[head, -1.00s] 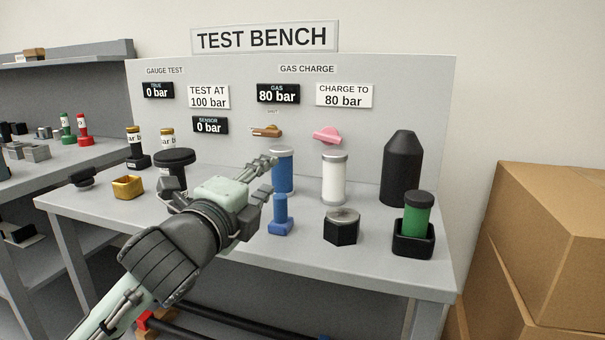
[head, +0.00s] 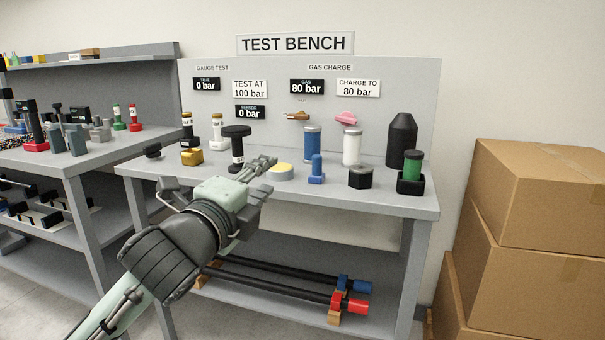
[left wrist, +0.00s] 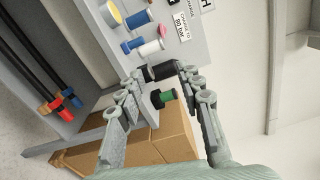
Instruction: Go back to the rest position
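My left gripper (head: 264,174) is in front of the test bench (head: 400,205), at the level of its top in the head view. Its two fingers also show in the left wrist view (left wrist: 163,88), spread apart with nothing held between them. The green cylinder in a black holder (left wrist: 167,96) shows beyond the gap, in the background. It stands upright at the right end of the bench in the head view (head: 412,166). My right gripper is in neither view.
Cardboard boxes (head: 540,205) are stacked right of the bench. A grey workbench (head: 100,150) with tools stands at left. Black rods with red and blue ends (head: 290,282) lie on the lower shelf. Blue (head: 312,145) and white cylinders (head: 351,148) stand on the bench.

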